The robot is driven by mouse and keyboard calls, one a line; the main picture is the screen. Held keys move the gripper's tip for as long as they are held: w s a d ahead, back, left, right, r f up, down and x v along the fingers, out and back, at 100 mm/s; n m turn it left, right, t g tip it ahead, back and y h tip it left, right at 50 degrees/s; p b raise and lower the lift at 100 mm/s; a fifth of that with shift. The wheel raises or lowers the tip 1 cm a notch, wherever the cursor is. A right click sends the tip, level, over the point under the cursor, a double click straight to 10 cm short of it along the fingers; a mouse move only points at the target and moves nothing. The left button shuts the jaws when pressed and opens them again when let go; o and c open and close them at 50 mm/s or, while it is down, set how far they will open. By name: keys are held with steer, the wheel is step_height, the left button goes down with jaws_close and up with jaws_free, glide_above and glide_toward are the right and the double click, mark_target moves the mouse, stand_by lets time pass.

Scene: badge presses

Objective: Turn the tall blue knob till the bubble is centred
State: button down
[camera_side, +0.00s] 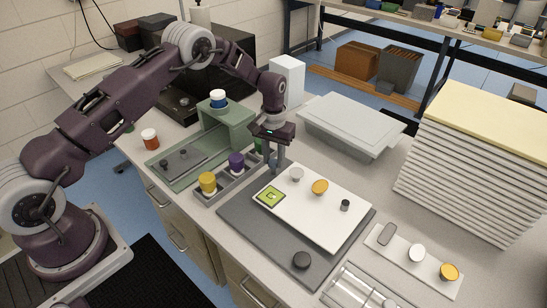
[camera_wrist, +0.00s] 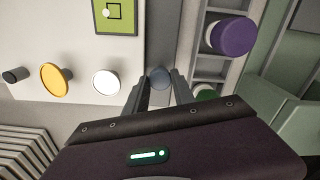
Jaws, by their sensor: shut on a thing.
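A blue-grey round knob (camera_wrist: 160,76) sits between my fingertips in the wrist view, by the edge of the white plate (camera_wrist: 60,45). My gripper (camera_wrist: 160,88) is shut on this knob, pointing down. In the side view my gripper (camera_side: 277,170) stands at the plate's back edge and its fingers hide the knob. The square yellow-green level (camera_side: 270,196) lies on the near left part of the plate. In the wrist view the level (camera_wrist: 117,14) is cut by the top edge; its pale round bubble (camera_wrist: 105,13) appears left of the dark square mark.
On the plate stand a white knob (camera_side: 296,174), a yellow knob (camera_side: 320,187) and a small black knob (camera_side: 345,205). A grey rack with a purple knob (camera_side: 236,162) and yellow knob (camera_side: 207,182) is close left of my gripper. A green stand (camera_side: 235,130) rises behind.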

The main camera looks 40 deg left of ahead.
steer(key=m, duration=0.4)
steer(key=shift+m, duration=0.3)
steer(key=m, duration=0.4)
steer(key=shift+m, duration=0.4)
steer(key=c, duration=1.1)
jaws_free()
steer(key=shift+o, duration=0.2)
